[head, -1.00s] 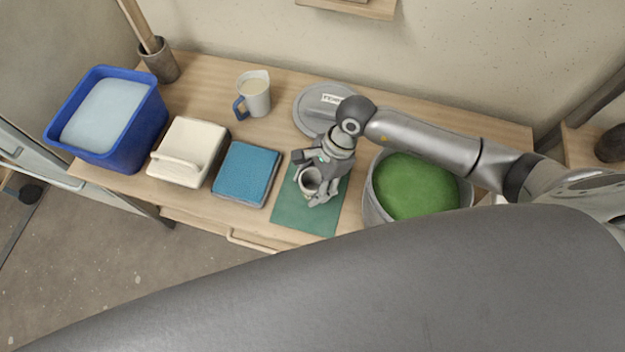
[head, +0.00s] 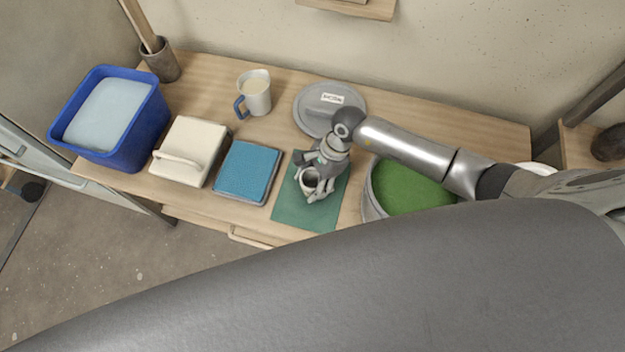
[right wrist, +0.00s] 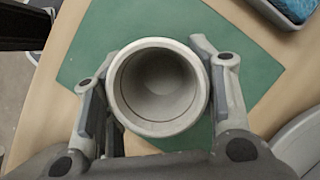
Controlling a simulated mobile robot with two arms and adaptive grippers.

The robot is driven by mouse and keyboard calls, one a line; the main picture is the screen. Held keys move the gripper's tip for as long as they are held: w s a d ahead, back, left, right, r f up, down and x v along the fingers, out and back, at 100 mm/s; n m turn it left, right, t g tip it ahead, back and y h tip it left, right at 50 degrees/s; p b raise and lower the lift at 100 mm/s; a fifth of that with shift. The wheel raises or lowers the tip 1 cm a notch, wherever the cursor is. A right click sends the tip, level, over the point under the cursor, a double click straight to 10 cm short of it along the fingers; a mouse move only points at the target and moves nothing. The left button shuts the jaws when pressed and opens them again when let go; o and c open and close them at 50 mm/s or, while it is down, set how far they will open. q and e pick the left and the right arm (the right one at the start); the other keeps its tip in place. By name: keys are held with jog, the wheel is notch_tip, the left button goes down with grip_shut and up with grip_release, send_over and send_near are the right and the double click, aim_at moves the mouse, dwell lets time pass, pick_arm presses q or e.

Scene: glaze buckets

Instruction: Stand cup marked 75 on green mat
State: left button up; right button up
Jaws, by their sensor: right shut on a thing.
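My right gripper (head: 318,186) is shut on a pale grey cup (head: 308,180) over the green mat (head: 309,213). In the right wrist view the cup (right wrist: 158,88) sits between the two fingers (right wrist: 157,84), its open mouth toward the camera, and it looks empty. The green mat (right wrist: 105,45) shows behind it. Whether the cup's base touches the mat is hidden. No number can be read on the cup. My left gripper is not in view.
A blue sponge tray (head: 247,171) lies left of the mat, with a cream box (head: 186,150) beyond it. A bucket of green glaze (head: 368,203) stands close on the right. A grey lid (head: 345,97), a measuring jug (head: 256,92) and a blue tub (head: 137,140) stand farther off.

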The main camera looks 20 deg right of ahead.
jog(key=shift+f, duration=0.2)
jog(key=o, duration=1.1)
jog(key=shift+r, duration=0.1)
jog(key=shift+o, duration=0.2)
jog(key=shift+r, duration=0.25)
jog(key=b+v, duration=0.2)
jog(key=v, duration=0.9)
jog(key=shift+d+r, duration=0.15)
jog(key=shift+r, duration=0.25)
jog(key=shift+w, duration=0.1)
